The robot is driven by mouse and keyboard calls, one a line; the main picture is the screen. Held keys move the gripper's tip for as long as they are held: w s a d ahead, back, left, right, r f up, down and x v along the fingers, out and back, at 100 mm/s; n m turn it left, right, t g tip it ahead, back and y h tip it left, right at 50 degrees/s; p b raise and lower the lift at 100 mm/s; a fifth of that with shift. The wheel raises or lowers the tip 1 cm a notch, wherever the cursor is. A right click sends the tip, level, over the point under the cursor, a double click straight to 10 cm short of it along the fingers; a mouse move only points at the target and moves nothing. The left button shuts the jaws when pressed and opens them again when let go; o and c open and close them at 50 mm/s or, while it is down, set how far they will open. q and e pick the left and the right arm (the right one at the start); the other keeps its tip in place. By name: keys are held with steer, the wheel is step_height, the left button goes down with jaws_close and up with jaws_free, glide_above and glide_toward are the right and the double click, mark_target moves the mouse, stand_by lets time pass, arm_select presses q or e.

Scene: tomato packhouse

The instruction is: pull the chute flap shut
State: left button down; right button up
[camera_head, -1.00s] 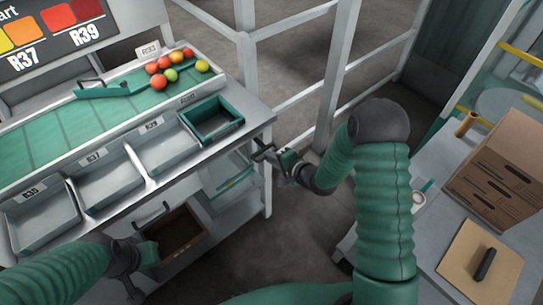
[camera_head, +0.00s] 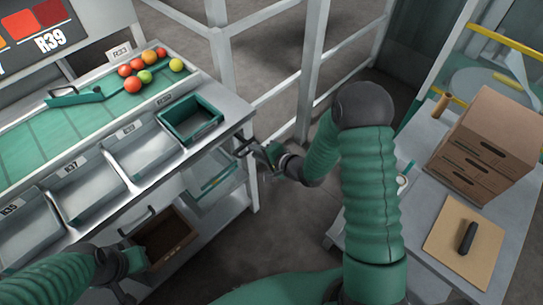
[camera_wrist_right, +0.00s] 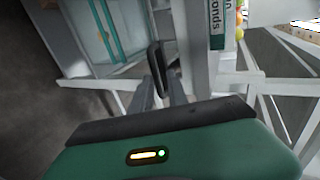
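My right gripper (camera_head: 246,148) is at the near end post of the sorting bench, below the bench top. In the right wrist view its two fingers (camera_wrist_right: 161,88) stand apart, with a dark upright handle (camera_wrist_right: 157,66) between them near the tips; I see no firm grip on it. A clear panel with a green strip (camera_head: 215,184) is under the bench end, and also shows in the wrist view (camera_wrist_right: 108,32). I cannot tell for sure which part is the chute flap. My left gripper (camera_head: 122,268) is low at left, beside a brown crate; its fingers are unclear.
Grey bins (camera_head: 137,152) and a green bin (camera_head: 216,119) line the bench front. Tomatoes (camera_head: 132,85) and a green bar (camera_head: 76,98) lie on the belt. The brown crate (camera_head: 189,238) is below. White railings stand behind; a table with cardboard boxes (camera_head: 455,170) is at right.

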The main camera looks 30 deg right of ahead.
steer(key=p+v, duration=0.2)
steer(key=v, duration=1.3)
steer(key=s+a+r+n+g+h+p, duration=0.2)
steer(key=s+a+r+n+g+h, duration=0.2)
steer(key=s+n+g, duration=0.5)
steer(key=shift+s+a+r+n, duration=0.4)
steer(key=shift+s+a+n, duration=0.45)
steer(key=shift+n, duration=1.65)
